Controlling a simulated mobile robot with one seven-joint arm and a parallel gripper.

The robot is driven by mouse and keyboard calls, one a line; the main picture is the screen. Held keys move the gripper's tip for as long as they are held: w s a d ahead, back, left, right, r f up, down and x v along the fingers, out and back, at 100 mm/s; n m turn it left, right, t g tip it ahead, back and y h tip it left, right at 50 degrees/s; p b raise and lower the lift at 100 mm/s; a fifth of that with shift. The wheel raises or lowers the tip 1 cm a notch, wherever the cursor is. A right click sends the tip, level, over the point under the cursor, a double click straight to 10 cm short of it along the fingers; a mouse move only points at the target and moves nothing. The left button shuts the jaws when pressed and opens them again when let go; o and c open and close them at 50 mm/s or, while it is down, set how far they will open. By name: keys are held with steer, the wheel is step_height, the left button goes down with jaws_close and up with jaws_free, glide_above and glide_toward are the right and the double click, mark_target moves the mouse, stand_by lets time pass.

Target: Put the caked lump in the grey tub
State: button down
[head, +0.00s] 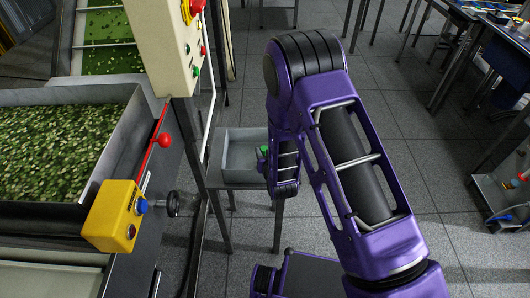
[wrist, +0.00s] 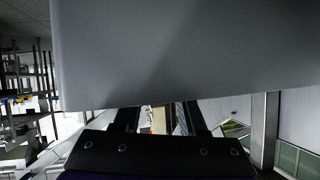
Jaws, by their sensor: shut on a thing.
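The grey tub (head: 238,174) stands on a small metal stand beside the machine, near the middle of the head view. My gripper (head: 262,160) is at the tub's right side, partly hidden by my own purple arm. It is shut on a small green piece (head: 265,149), which looks like the caked lump; little of it shows. I cannot tell whether the piece is inside the tub's rim or just beside it. In the wrist view a plain grey surface (wrist: 190,50), likely the tub's wall, fills the top and hides the fingertips and what they hold.
A metal trough (head: 60,150) full of green flakes is at the left. Open tiled floor lies to the right; workbenches stand beyond.

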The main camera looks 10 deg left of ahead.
steer(key=shift+f, duration=0.45)
steer(key=shift+f, duration=0.1)
steer(key=c, duration=0.7)
jaws_free()
steer(key=shift+o, duration=1.2)
steer(key=shift+s+f, duration=0.1)
steer(key=shift+f, duration=0.05)
